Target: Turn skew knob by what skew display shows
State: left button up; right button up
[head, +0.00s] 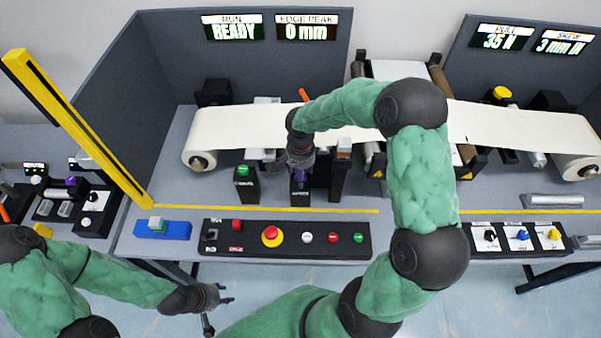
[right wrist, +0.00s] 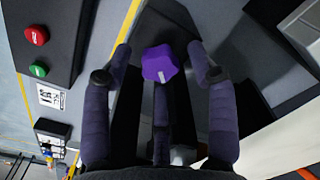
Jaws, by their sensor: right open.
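The skew display (head: 564,43) at the upper right of the head view reads about "3 mm IN"; its last letters are blurred. The skew knob (right wrist: 161,63) is purple and lobed with a pale pointer line, on top of a black box (head: 300,198). In the head view my right gripper (head: 300,172) is over that box and hides most of the knob. In the right wrist view its fingers (right wrist: 160,75) are open, spread on both sides of the knob with gaps. My left gripper (head: 222,301) is open and empty, low in front of the bench.
A white web (head: 260,128) runs between rolls behind the knob. A black box with a green button (head: 245,183) stands left of it. A control panel with a red emergency button (head: 271,236) lies in front. A yellow post (head: 80,130) rises at the left.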

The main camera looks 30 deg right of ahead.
jog(key=c, duration=1.1)
jog(key=shift+c, duration=0.2)
jog(key=shift+n, duration=0.3)
jog(key=n, duration=0.5)
jog(key=n+p, duration=0.1)
jog(key=n, duration=0.5)
jog(key=shift+n, duration=0.3)
jog(key=o, duration=1.1)
